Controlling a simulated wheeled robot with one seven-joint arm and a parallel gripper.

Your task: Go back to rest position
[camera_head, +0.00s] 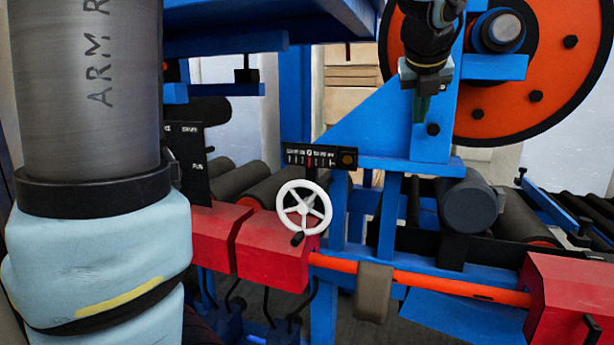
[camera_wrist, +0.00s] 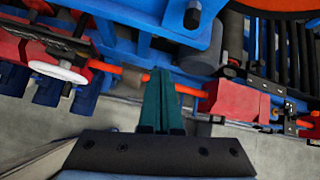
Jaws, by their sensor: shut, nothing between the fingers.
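My gripper (camera_head: 420,112) hangs at the upper right of the head view, its green fingers pointing down in front of the blue frame. In the wrist view, the two green fingers (camera_wrist: 158,78) lie side by side with no gap, shut and empty. Their tips overlap the orange bar (camera_wrist: 190,90) in that view; I cannot tell the distance, but no contact shows.
The blue machine frame (camera_head: 385,125) carries a white handwheel (camera_head: 304,207), a scale plate (camera_head: 318,157), red blocks (camera_head: 272,250) and a large orange disc (camera_head: 560,60). Rollers run behind. Grey floor (camera_wrist: 30,125) is open in front in the wrist view.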

